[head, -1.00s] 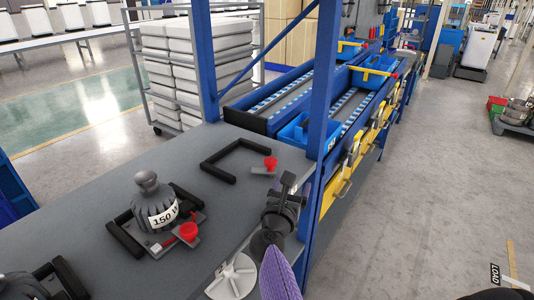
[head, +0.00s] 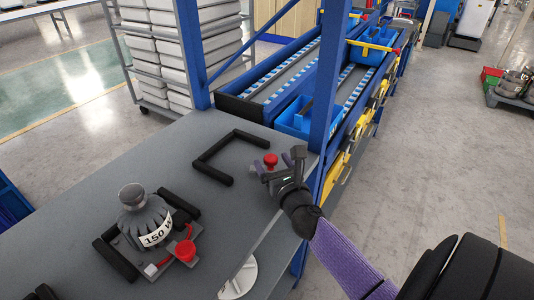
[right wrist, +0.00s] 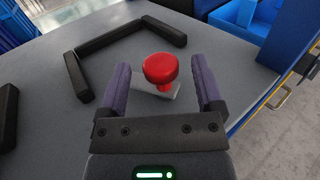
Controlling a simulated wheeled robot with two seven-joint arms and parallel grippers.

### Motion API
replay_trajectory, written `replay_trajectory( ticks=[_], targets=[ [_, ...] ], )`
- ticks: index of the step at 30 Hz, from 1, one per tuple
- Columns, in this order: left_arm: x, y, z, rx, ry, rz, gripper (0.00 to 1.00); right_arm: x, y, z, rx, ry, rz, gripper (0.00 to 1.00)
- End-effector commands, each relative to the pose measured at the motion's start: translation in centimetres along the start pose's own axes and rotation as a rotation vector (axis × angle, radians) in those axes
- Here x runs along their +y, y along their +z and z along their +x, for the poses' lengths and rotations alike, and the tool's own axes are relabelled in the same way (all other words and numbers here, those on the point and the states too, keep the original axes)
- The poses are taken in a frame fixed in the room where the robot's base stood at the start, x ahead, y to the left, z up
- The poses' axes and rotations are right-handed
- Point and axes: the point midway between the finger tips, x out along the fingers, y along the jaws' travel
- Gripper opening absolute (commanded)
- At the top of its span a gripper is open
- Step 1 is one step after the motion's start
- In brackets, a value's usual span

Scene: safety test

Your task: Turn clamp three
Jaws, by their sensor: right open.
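A clamp with a red knob (head: 270,160) sits near the far right corner of the grey table (head: 120,180), beside an empty black bracket (head: 222,150). My right gripper (head: 283,166) is open near this knob, at the table's right edge. In the right wrist view the red knob (right wrist: 160,68) shows between the two spread purple fingers, with nothing gripped. Another clamp with a red knob (head: 185,250) sits nearer, beside a grey weight (head: 147,218) marked 150 between black bars. No number shows on either clamp. My left gripper is not in view.
A blue post (head: 324,90) rises at the table's far right corner. Behind it are blue conveyors (head: 285,75) with blue bins (head: 295,120). A rack of white trays (head: 165,50) stands at the back left. Open floor (head: 440,150) lies to the right.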

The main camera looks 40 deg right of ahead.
Motion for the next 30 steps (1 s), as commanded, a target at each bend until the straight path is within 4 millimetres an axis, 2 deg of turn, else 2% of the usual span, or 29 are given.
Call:
replay_trajectory(
  ticks=[3, 6, 17, 27, 29, 30],
  targets=[
    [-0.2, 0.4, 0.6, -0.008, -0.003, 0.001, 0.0, 0.0, -0.2, 2.0, -0.001, -0.001, -0.001, 0.85],
    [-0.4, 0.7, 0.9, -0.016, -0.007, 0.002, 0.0, 0.0, -0.1, 3.0, 0.0, -0.002, 0.0, 0.85],
    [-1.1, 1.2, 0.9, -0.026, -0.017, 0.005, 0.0, -0.1, 0.0, 3.7, 0.001, -0.003, 0.0, 0.85],
    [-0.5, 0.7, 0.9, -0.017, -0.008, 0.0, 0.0, -0.1, 0.0, 3.7, 0.001, -0.003, 0.0, 0.13],
    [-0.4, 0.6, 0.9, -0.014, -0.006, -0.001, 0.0, -0.1, 0.0, 3.7, 0.001, -0.003, 0.0, 0.0],
    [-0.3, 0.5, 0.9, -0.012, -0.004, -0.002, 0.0, -0.1, 0.0, 3.7, 0.001, -0.003, 0.0, 0.0]
  ],
)
